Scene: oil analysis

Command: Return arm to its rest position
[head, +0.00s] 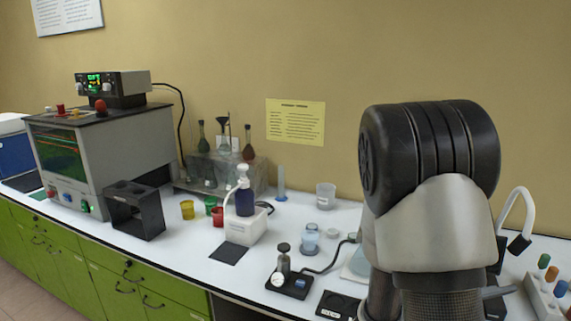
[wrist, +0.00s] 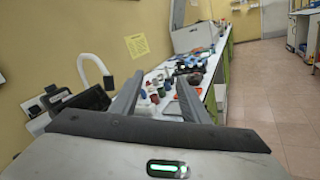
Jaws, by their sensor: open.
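My arm fills the right side of the head view, and its upper links hide part of the bench there. My gripper (wrist: 160,98) shows in the wrist view with its two fingers spread apart and nothing between them. It is raised and points along the length of the bench. In the head view my gripper is not visible.
The white bench (head: 190,255) carries a grey oven-like machine (head: 105,150), a black stand (head: 137,208), a white dispenser with a dark bottle (head: 244,205), coloured cups (head: 187,209), a small scale (head: 289,284) and a tube rack (head: 545,295). Open floor (wrist: 270,100) lies right of the bench.

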